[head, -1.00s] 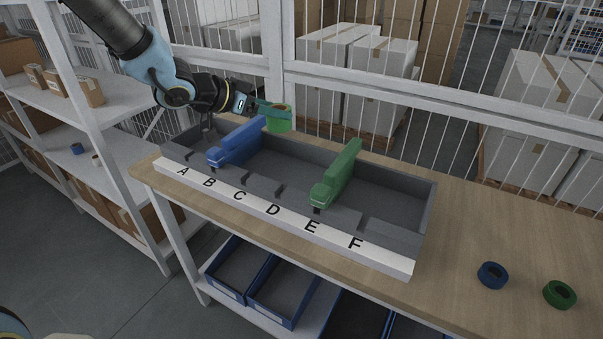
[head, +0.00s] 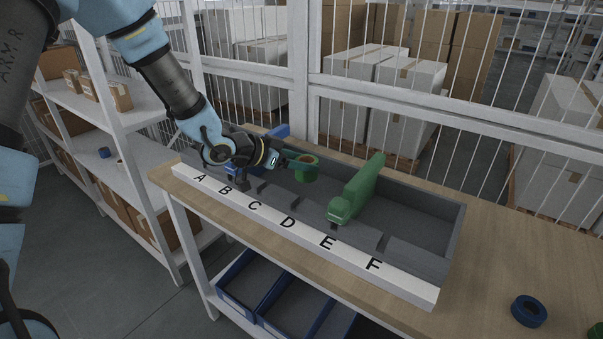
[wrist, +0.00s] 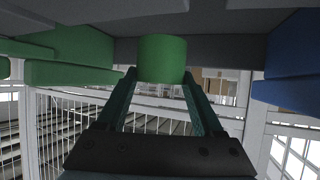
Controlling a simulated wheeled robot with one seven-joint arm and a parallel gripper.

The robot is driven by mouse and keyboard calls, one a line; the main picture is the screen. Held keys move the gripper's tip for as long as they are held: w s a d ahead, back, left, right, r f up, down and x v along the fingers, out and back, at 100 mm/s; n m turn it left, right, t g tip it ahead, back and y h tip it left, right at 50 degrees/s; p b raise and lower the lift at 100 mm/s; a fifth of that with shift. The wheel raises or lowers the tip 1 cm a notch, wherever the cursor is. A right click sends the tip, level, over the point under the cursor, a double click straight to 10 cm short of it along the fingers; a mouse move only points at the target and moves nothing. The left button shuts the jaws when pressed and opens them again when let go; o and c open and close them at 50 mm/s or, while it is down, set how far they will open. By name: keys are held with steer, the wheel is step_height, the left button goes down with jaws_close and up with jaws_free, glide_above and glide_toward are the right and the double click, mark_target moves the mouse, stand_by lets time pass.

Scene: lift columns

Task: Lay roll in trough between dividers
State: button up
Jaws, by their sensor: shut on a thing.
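A green tape roll (head: 306,173) is held at the tip of my gripper (head: 303,162); it also shows in the wrist view (wrist: 162,58), between the two fingers. The grey trough (head: 422,243) lies on the bench, with letters A to F along its white front strip. A green divider (head: 357,190) stands near E. A blue divider (head: 277,133) stands near B, mostly hidden behind my arm. The roll is between the two dividers in the picture, over the trough. Whether it touches the trough floor cannot be told.
A blue roll (head: 528,311) and another green roll (head: 597,332) lie on the wooden bench (head: 500,262) at right. A white mesh fence (head: 440,104) runs behind the trough. Blue bins (head: 290,297) sit below. Shelves stand at left.

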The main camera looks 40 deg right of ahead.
mark_target(297, 174)
steer(key=shift+f, duration=1.7)
steer(key=shift+f, duration=0.1)
steer(key=shift+f, duration=0.3)
steer(key=o, duration=1.4)
steer(key=shift+r, duration=0.1)
steer(key=shift+a+r, duration=0.1)
steer(key=shift+r, duration=0.35)
steer(key=b+v, duration=0.1)
steer(key=v, duration=1)
steer(key=shift+w+a+r, duration=0.1)
steer(key=shift+a, duration=0.25)
